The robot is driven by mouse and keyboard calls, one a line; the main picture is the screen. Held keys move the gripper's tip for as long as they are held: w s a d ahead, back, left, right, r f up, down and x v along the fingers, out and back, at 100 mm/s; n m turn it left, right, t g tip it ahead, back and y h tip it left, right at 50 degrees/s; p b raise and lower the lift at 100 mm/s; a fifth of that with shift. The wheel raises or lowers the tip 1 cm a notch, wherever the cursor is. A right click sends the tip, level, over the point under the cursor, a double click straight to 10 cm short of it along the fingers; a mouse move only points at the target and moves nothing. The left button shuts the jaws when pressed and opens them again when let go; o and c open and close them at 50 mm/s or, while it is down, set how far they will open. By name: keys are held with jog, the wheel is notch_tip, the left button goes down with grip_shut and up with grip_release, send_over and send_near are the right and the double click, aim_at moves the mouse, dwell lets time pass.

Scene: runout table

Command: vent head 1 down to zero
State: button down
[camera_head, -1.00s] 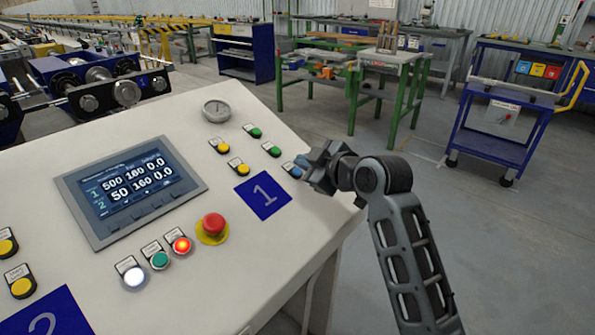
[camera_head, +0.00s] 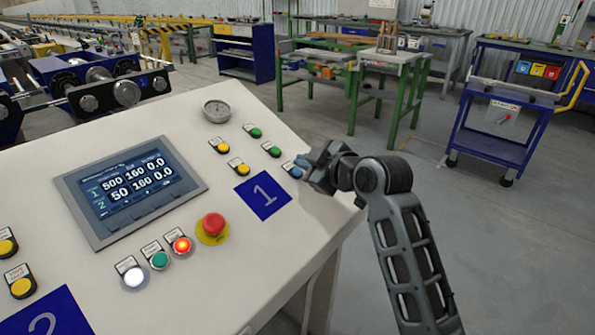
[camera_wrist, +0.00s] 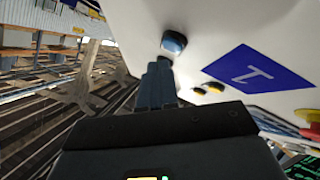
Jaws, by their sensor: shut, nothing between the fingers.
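The sloped white control panel (camera_head: 130,135) carries a blue plate marked 1 (camera_head: 263,195). A blue button (camera_head: 295,171) sits at the panel's right edge above that plate; it also shows in the wrist view (camera_wrist: 173,42). My gripper (camera_head: 305,169) is shut and empty, its fingertips (camera_wrist: 160,68) right at this button. I cannot tell whether they touch it. The display (camera_head: 130,190) reads 500, 160, 0.0 in row 1 and 50, 160, 0.0 in row 2.
Yellow buttons (camera_head: 219,146) and green buttons (camera_head: 254,132) lie left of my gripper. A red mushroom button (camera_head: 213,225) and a lit red button (camera_head: 181,245) are lower. A blue trolley (camera_head: 495,140) stands right, with open floor between.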

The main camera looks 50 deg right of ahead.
jog(key=shift+w+f, duration=0.2)
jog(key=shift+f, duration=0.15)
jog(key=shift+w+f+b, duration=0.15)
jog(key=shift+f+b, duration=0.3)
dwell(1.9)
jog(key=shift+r, duration=0.1)
jog(key=shift+s+r+p, duration=0.35)
jog(key=shift+r+p, duration=0.35)
jog(key=shift+p, duration=0.05)
jog(key=r+p, duration=0.1)
jog(key=s+r+p, duration=0.1)
jog(key=r, duration=0.1)
jog(key=s+r+p, duration=0.1)
jog(key=p, duration=0.1)
jog(key=shift+r, duration=0.3)
dwell(0.4)
